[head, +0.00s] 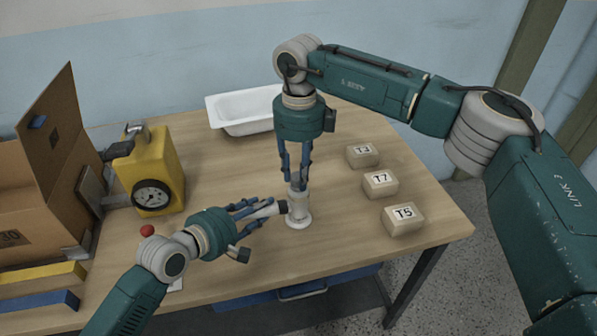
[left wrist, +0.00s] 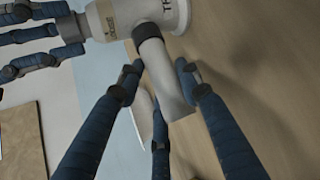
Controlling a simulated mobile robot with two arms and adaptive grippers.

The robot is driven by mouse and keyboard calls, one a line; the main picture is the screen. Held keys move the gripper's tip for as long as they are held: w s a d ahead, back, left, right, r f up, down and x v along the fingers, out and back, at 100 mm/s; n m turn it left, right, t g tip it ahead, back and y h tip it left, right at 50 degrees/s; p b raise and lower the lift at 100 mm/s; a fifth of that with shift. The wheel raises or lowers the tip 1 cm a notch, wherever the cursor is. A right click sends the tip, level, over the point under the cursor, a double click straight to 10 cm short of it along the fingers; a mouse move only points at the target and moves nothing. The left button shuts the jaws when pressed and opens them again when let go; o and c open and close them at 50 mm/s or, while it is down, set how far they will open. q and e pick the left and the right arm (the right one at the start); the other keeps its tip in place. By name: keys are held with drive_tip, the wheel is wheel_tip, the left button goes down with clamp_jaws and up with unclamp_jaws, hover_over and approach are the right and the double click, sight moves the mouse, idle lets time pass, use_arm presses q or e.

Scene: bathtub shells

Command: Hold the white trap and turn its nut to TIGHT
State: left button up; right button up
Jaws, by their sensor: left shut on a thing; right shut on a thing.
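The white trap (head: 299,210) stands upright on the table, with a side pipe pointing left; it also shows at the top of the left wrist view (left wrist: 150,14), with partly cut-off lettering. My left gripper (head: 257,208) is shut on the trap's side pipe (left wrist: 163,78), fingers on both sides of it. My right gripper (head: 297,180) points straight down and is shut around the grey nut (head: 298,187) at the trap's top. The fingers partly hide the nut, and no TIGHT mark can be read. My right fingers also show in the left wrist view (left wrist: 48,42).
Boxes marked T3 (head: 362,155), T7 (head: 380,184) and T5 (head: 403,219) stand to the right. A white tub shell (head: 242,112) lies behind. A yellow device with a dial (head: 150,172), a red knob (head: 147,230) and an open cardboard box (head: 35,215) are left. The front table is fairly clear.

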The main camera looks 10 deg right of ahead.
use_arm(q)
drive_tip(key=shift+s+a+f, duration=0.1)
drive_tip(key=shift+s+f, duration=0.05)
drive_tip(key=shift+f, duration=0.15)
use_arm(e)
drive_tip(key=shift+w+d+n, duration=0.1)
drive_tip(key=shift+n, duration=1)
drive_tip(key=o, duration=1.2)
drive_tip(key=shift+c, duration=0.2)
wheel_tip(320, 180, up, 12)
